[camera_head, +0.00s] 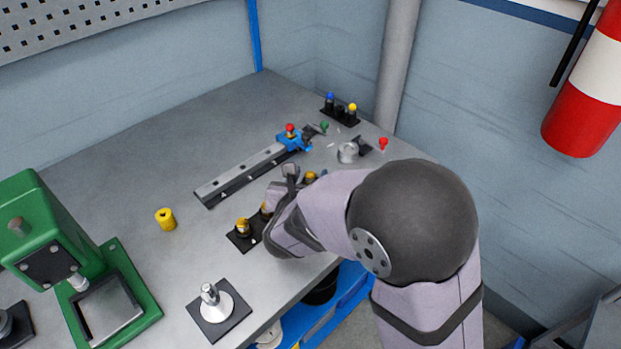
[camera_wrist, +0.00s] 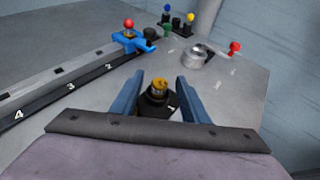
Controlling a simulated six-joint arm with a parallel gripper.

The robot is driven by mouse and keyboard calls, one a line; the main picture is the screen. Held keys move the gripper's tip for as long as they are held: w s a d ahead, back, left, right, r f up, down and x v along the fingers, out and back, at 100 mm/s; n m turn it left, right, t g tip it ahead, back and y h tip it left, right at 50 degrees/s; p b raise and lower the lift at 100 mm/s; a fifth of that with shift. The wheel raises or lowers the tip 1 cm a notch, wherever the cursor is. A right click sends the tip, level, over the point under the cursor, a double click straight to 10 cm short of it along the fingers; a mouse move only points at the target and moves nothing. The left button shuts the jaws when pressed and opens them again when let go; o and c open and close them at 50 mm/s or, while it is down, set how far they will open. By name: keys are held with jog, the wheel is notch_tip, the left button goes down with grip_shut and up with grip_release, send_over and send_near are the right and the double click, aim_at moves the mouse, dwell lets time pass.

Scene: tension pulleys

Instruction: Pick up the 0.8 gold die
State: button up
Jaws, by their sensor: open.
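A gold die (camera_wrist: 159,85) sits on a black holder (camera_wrist: 172,106) marked 1, between the two blue fingers of my gripper (camera_wrist: 160,78) in the wrist view. The fingers are open, with a gap on both sides of the die. In the head view my gripper (camera_head: 290,172) is over the row of dies, and my arm hides part of it. One gold die (camera_head: 311,177) shows at the far end of the row. Another (camera_head: 243,227) sits at the near end, with one more (camera_head: 266,208) partly hidden beside my arm. I cannot read any 0.8 marking.
A numbered metal rail (camera_head: 240,176) with a blue clamp (camera_head: 294,140) lies left of the dies. A metal cylinder (camera_head: 348,152) and a red-topped piece (camera_head: 383,143) stand beyond. A yellow cylinder (camera_head: 166,219), green press (camera_head: 45,235) and silver post (camera_head: 210,294) are also on the bench.

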grip_shut()
jog(key=shift+r, duration=0.1)
notch_tip(320, 180, up, 10)
jog(key=p, duration=0.1)
dwell(0.5)
